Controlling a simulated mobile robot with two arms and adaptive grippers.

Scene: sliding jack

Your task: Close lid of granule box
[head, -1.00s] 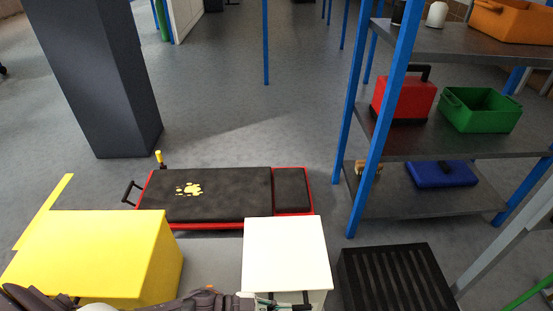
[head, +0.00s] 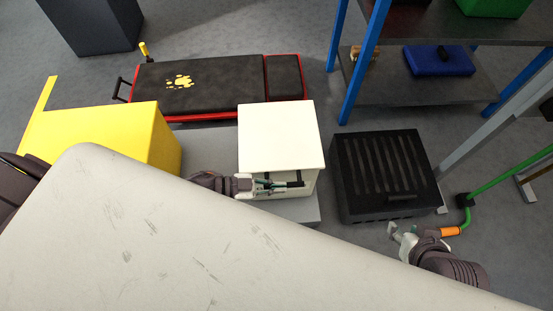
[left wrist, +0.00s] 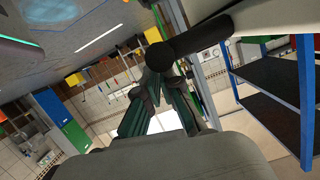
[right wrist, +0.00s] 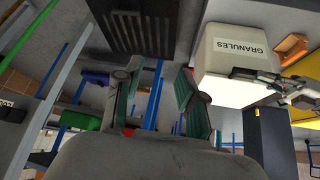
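The white granule box (head: 305,187) stands in the middle of the head view, with its white lid (head: 281,136) lying over its top. I cannot tell whether the lid sits fully flat. The right wrist view shows the box's "GRANULES" label (right wrist: 240,45). My left gripper (head: 285,186) is at the box's front. In the left wrist view its fingers (left wrist: 168,75) close together around the end of the black handle (left wrist: 190,40); the tips are partly hidden. My right gripper (head: 400,236) is to the right of the box, empty, with its fingers (right wrist: 155,95) apart.
A yellow box (head: 110,130) stands left of the granule box. A black slatted crate (head: 385,170) stands right, between the box and my right gripper. Behind lies a black and red creeper board (head: 215,85). A blue-post shelf (head: 420,85) is at the back right.

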